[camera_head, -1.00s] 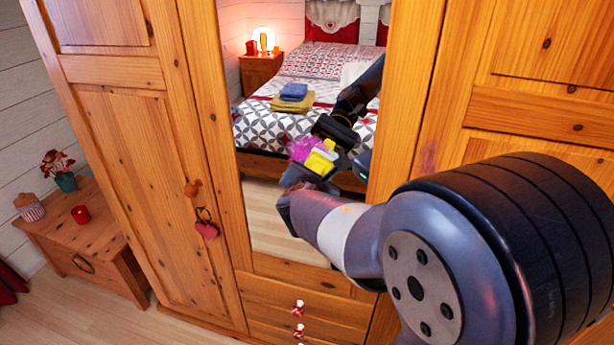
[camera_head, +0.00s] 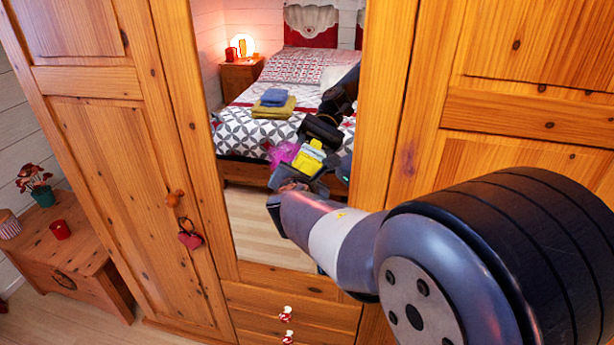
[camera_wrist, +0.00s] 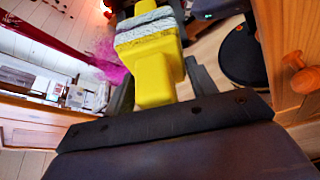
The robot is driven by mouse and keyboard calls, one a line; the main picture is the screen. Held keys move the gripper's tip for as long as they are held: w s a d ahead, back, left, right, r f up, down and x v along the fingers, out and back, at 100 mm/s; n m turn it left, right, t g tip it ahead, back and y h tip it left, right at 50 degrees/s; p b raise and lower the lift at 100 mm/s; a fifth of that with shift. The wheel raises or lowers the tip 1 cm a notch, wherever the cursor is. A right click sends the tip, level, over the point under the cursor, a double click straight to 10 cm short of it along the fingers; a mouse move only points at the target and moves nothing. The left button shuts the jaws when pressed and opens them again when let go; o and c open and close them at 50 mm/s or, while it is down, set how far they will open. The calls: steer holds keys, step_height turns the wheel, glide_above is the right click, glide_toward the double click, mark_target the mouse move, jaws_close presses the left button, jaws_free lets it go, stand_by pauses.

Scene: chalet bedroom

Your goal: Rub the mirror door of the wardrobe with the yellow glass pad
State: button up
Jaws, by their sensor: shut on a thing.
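My gripper (camera_wrist: 160,82) is shut on the yellow glass pad (camera_wrist: 152,72). The wrist view shows its yellow handle between the fingers and a whitish-grey face at the far end. In the head view the yellow pad (camera_head: 308,160) shows in front of the mirror door (camera_head: 250,225), beyond my bent wrist. The mirror also reflects my arm and gripper, so I cannot tell whether the pad touches the glass. A magenta smear (camera_head: 281,154) shows just left of the pad, and also in the wrist view (camera_wrist: 104,56).
The wooden wardrobe door (camera_head: 110,180) on the left has a round knob (camera_head: 174,198) and a hanging red heart (camera_head: 190,239). Drawers (camera_head: 255,302) with small knobs lie below the mirror. A wooden chest (camera_head: 75,245) stands at far left. The bed is a reflection.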

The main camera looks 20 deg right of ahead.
steer(key=shift+w+a, duration=0.85)
steer(key=shift+a, duration=0.35)
steer(key=shift+w+a, duration=0.9)
steer(key=shift+a, duration=0.3)
steer(key=shift+w+a, duration=0.85)
steer(key=shift+a, duration=0.35)
steer(key=shift+w+a, duration=0.1)
steer(key=shift+r+p, duration=0.8)
steer(key=shift+p, duration=0.05)
steer(key=shift+s+d+b, duration=0.45)
steer(key=shift+s+d, duration=0.6)
steer(key=shift+d, duration=0.4)
steer(key=shift+s+d+b, duration=0.5)
steer(key=shift+s+d, duration=0.6)
steer(key=shift+d, duration=0.3)
steer(key=shift+s+d+b, duration=0.45)
steer(key=shift+s+d, duration=0.6)
steer(key=shift+d, duration=0.4)
steer(key=s+a, duration=0.3)
steer(key=s, duration=0.1)
steer(key=shift+s+a, duration=0.35)
steer(key=shift+s, duration=0.05)
